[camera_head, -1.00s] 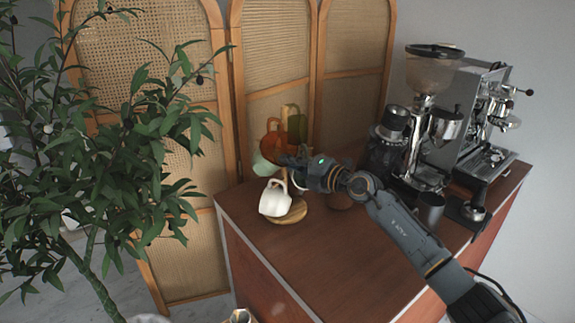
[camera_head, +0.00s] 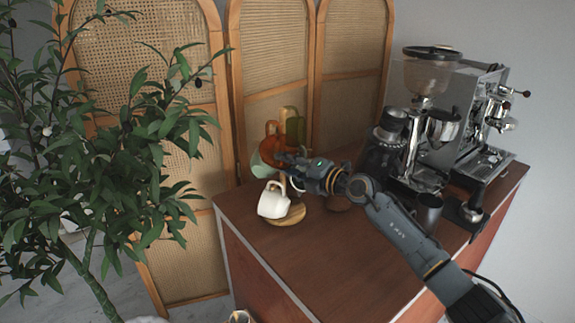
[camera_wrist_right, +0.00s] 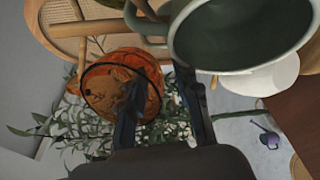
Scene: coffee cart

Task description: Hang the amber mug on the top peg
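The amber mug (camera_head: 272,150) is translucent orange and sits high at the mug stand, beside my right gripper (camera_head: 284,160). In the right wrist view the amber mug (camera_wrist_right: 118,85) shows with its dark-rimmed mouth toward me, partly behind one finger. The fingers of the right gripper (camera_wrist_right: 163,76) stand apart, with a clear gap between them. Which peg bears the mug is hidden. The stand's round wooden base (camera_head: 290,216) is on the cart. My left gripper is out of view.
A white mug (camera_head: 272,202) hangs low on the stand, and a pale green mug (camera_head: 260,166) is close by; it is large in the right wrist view (camera_wrist_right: 240,35). The espresso machine (camera_head: 475,115) and grinder (camera_head: 425,110) stand right. A plant (camera_head: 110,150) fills the left.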

